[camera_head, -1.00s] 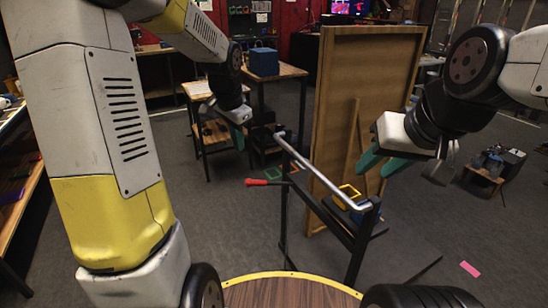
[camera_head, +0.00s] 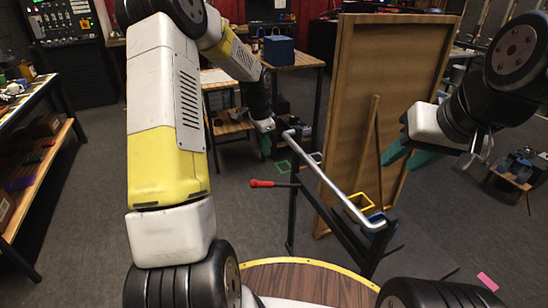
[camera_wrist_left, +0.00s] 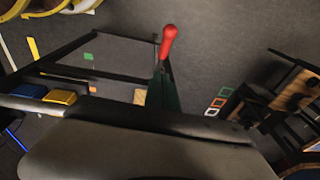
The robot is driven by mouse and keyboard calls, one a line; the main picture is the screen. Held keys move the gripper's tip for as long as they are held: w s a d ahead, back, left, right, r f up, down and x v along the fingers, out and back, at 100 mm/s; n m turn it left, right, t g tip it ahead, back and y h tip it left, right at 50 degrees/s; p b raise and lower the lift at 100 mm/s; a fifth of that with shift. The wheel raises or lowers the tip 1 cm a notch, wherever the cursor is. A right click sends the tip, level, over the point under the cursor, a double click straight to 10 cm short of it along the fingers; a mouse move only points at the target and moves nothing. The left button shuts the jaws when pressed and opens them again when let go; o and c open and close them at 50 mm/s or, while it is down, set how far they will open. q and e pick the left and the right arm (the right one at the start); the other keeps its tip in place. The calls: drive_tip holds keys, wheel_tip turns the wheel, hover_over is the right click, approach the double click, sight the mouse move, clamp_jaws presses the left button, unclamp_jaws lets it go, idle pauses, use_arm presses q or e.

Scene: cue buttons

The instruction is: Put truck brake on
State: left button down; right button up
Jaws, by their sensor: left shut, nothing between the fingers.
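The truck is a dark frame (camera_head: 293,215) with a silver push handle (camera_head: 335,185). Its brake lever has a red grip (camera_head: 262,183) sticking out to the left on a dark rod. In the left wrist view the red grip (camera_wrist_left: 169,42) stands near the top centre. My left gripper (camera_head: 266,148) is shut and empty, by the far end of the handle and above the red grip in the picture. In the left wrist view a green fingertip shows just below the red grip; I cannot tell whether they touch. My right gripper (camera_head: 408,158) is open and empty, right of the truck.
A brown wooden board (camera_head: 385,90) stands behind the truck. Yellow and blue bins (camera_head: 359,203) sit by the handle's near end. A bench with a blue box (camera_head: 279,50) stands behind. Shelves line the left side. Grey floor is open left of the truck.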

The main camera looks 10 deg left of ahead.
use_arm(q)
hover_over(266, 183)
drive_tip(key=d, duration=0.1)
wheel_tip(266, 183, down, 10)
drive_tip(key=shift+s+a+f, duration=0.1)
drive_tip(key=shift+a+f, duration=0.15)
drive_tip(key=shift+f, duration=0.3)
drive_tip(key=shift+s+a+f, duration=0.1)
drive_tip(key=shift+a+f, duration=0.1)
drive_tip(key=shift+f, duration=0.4)
drive_tip(key=shift+s+a+f, duration=0.1)
drive_tip(key=shift+a+f, duration=0.15)
drive_tip(key=shift+f, duration=0.3)
drive_tip(key=shift+w, duration=0.1)
